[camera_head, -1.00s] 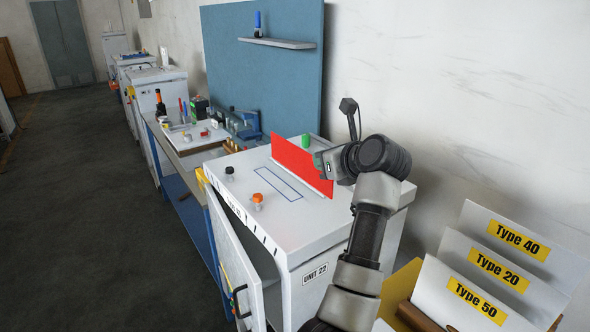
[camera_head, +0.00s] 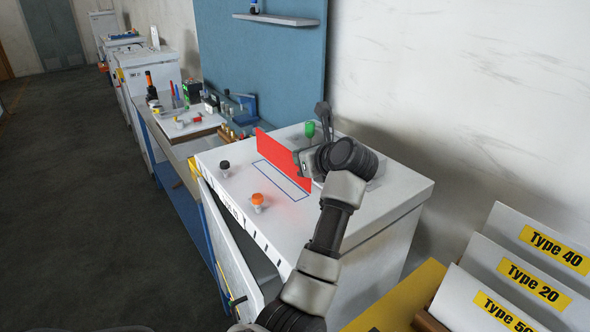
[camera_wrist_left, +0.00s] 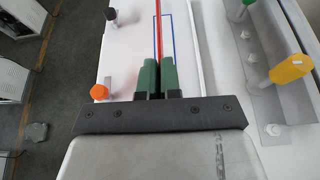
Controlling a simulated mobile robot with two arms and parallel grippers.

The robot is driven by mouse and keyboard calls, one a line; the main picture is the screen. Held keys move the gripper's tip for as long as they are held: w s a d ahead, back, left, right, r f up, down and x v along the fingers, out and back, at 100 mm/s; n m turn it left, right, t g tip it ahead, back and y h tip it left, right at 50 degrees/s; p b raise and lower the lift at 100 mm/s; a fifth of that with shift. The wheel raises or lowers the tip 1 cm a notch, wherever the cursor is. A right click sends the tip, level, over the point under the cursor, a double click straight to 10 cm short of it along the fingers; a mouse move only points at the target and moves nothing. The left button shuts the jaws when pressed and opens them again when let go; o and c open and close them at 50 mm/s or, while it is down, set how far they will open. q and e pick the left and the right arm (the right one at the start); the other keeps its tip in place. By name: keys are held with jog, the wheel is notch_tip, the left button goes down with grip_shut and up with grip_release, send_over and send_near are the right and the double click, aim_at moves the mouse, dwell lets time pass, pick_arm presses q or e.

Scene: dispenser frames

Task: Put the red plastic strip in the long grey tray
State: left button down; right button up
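The red plastic strip (camera_head: 284,161) stands on its long edge at the blue outlined rectangle (camera_head: 282,184) on the white cabinet top. My left gripper (camera_head: 306,163) is shut on the strip's near end. In the left wrist view, the green fingers (camera_wrist_left: 157,77) have the thin red strip (camera_wrist_left: 158,25) between them, and the blue outline (camera_wrist_left: 172,18) lies just below. I cannot tell whether the strip's lower edge touches the top. I cannot make out a long grey tray with certainty. My right gripper is not in view.
Black (camera_head: 224,166) and orange (camera_head: 258,200) knobs stand left of the strip. A green knob (camera_head: 310,129) stands behind it. A yellow lever (camera_wrist_left: 290,69) is at the right in the left wrist view. White labelled plates (camera_head: 541,248) stand at the right. The cabinet door (camera_head: 230,255) hangs open.

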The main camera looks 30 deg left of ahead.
aim_at(304, 188)
pick_arm(q)
jog(key=f, duration=0.1)
jog(key=f+b, duration=0.1)
jog(key=f, duration=0.1)
jog(key=shift+s+d+f, duration=0.3)
jog(key=shift+d, duration=0.1)
jog(key=shift+w, duration=0.15)
jog(key=shift+a, duration=0.1)
jog(key=shift+f+b, duration=0.2)
jog(key=shift+b, duration=0.15)
jog(key=c, duration=1.6)
grip_release()
jog(key=shift+r, duration=0.1)
jog(key=shift+o, duration=1.3)
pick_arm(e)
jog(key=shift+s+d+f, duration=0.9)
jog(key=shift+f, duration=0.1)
